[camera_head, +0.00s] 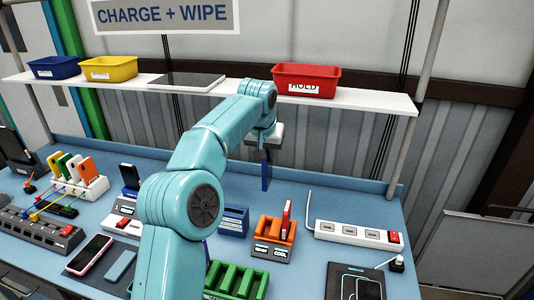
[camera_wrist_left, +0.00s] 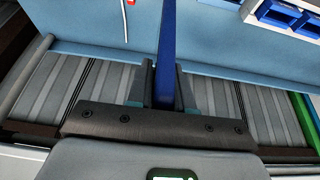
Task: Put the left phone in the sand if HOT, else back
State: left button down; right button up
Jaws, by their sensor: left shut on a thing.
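My left gripper (camera_head: 267,150) is above the middle of the bench, shut on a thin blue phone-like slab (camera_head: 266,176) that hangs upright, edge-on. In the left wrist view the blue slab (camera_wrist_left: 167,45) stands between the two fingers (camera_wrist_left: 163,88). An orange rack (camera_head: 272,236) below holds an upright red phone (camera_head: 287,218); of its front labels, the right one reads COOL and the left is hard to read. A dark phone (camera_head: 129,176) stands in another labelled stand to the left. I cannot make out any sand. My right gripper is not in view.
A white power strip (camera_head: 345,233) lies right of the rack, and a wireless charging pad (camera_head: 340,284) is in front. A green slotted rack (camera_head: 238,280) is partly behind my arm. A shelf above bears a red HOLD bin (camera_head: 306,80), a yellow bin (camera_head: 109,68) and a blue bin (camera_head: 53,68).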

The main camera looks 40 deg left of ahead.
pick_arm(q)
jog(key=shift+r, duration=0.1)
notch_tip(320, 180, up, 3)
jog(key=shift+r+p, duration=0.1)
jog(key=shift+p, duration=0.95)
jog(key=shift+w+r, duration=0.15)
jog(key=shift+r, duration=0.8)
jog(key=shift+s+r, duration=0.2)
jog(key=shift+r, duration=0.15)
jog(key=shift+w+f, duration=0.1)
